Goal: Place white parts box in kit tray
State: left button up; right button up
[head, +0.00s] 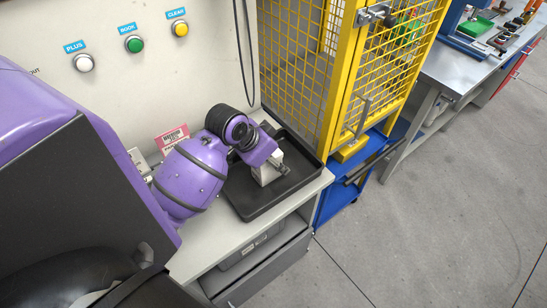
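The black kit tray (248,212) lies on the light counter at the foot of the wall panel. My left arm comes in from the left, and my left gripper (277,165) is low over the right part of the tray. A small whitish block, which looks like the white parts box (264,175), shows right under my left wrist, within the tray's outline. The gripper is at the block, but the wrist hides most of the fingers and their grip. I cannot tell whether the block rests on the tray floor. My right gripper is out of view.
A yellow mesh cage (345,75) stands close behind and right of the tray, with a blue base (340,200). A pink label card (172,138) stands left of the tray. The wall holds several push buttons (134,44). Open floor (430,220) lies to the right.

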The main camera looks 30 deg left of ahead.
pick_arm(q)
jog(key=v, duration=1.2)
jog(key=shift+w, duration=0.1)
jog(key=shift+r, duration=0.25)
jog(key=shift+f, duration=0.1)
